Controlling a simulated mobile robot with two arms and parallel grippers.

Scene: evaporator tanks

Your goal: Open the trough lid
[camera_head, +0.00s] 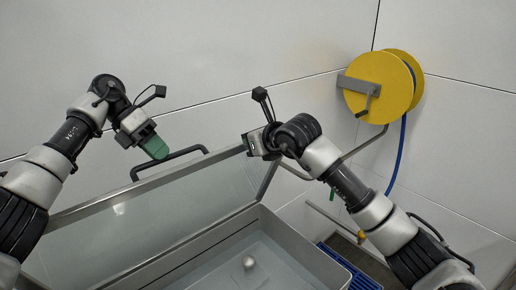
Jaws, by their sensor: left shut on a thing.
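The trough lid (165,215) is a clear panel in a grey frame. It stands raised and tilted back over the trough (300,245), whose inside shows. A dark bar handle (190,152) sits on its far edge. My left gripper (148,140) is shut on a green block-like thing (155,148), just above and left of the handle. Whether that thing touches the handle, I cannot tell. My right gripper (258,144) is at the lid's upper right corner; its fingers are mostly hidden, and contact with the frame is unclear.
A small pale round thing (249,262) lies in the trough. A yellow hose reel (378,88) with a blue hose (398,155) hangs on the right wall behind my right arm. A blue grate (355,275) lies right of the trough. Pale panelled walls close off the back.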

